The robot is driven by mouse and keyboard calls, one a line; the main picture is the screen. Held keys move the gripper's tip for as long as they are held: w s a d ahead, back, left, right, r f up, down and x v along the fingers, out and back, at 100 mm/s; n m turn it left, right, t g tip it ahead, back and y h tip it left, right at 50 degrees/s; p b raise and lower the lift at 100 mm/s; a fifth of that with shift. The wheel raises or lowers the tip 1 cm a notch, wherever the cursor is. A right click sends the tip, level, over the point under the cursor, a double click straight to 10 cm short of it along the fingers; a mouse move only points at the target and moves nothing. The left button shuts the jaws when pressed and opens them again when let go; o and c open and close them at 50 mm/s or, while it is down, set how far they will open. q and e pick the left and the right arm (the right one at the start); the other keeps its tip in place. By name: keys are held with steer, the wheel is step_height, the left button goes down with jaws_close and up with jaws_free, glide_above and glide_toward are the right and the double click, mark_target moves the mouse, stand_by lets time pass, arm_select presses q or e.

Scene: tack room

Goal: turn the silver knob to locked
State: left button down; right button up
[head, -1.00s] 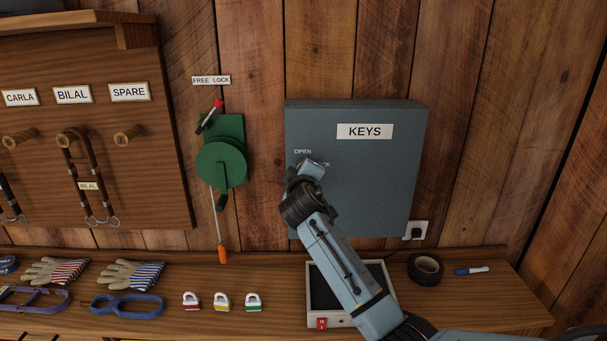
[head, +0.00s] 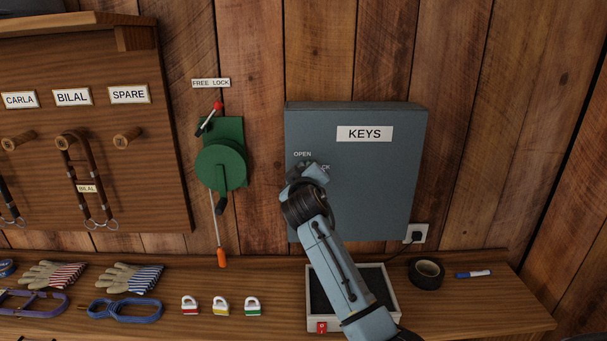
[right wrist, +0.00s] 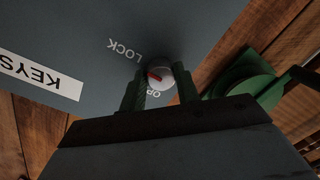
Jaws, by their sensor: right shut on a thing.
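The silver knob (right wrist: 160,78) is on the front of the grey key cabinet (head: 375,185), between the labels OPEN and LOCK. In the right wrist view its red mark is on the left part of its face, pointing between the two words; the exact angle is hard to tell. My right gripper (right wrist: 158,88) is shut on the knob, with one green finger on each side of it. In the head view the right gripper (head: 309,168) hides most of the knob and part of the word LOCK. My left gripper is not in view.
A green crank device (head: 222,165) hangs on the wall left of the cabinet. Below, a shelf (head: 180,328) holds a shallow tray (head: 393,285), black tape (head: 426,272), a marker (head: 473,274), small padlocks (head: 221,306) and gloves (head: 130,278).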

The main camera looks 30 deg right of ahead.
steer(key=o, duration=1)
steer(key=shift+c, duration=0.2)
steer(key=v, duration=1.3)
steer(key=shift+s+a, duration=0.15)
